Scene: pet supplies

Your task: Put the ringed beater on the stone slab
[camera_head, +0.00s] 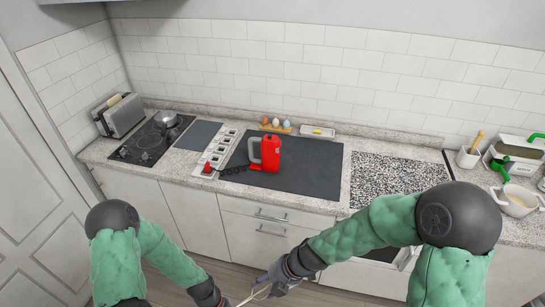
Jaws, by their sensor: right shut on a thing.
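My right gripper (266,283) is low in the picture, in front of the drawers, and shut on a thin pale wire thing, likely the ringed beater (254,296). Its lower part runs to the bottom edge, so its full shape does not show. My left gripper (212,297) is at the bottom edge beside it, its fingertips cut off or too small to read. A black-and-white speckled slab (388,176) lies on the counter at right, partly behind my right arm. A large dark grey slab (315,170) lies left of it. I cannot tell which is the stone slab.
A red jug (269,151) stands on the dark slab. A pan (167,120) is on the black hob (143,146), beside a toaster (121,116). Eggs in a holder (275,127) and a small dish (317,132) stand behind. A white bowl (516,203) is at right.

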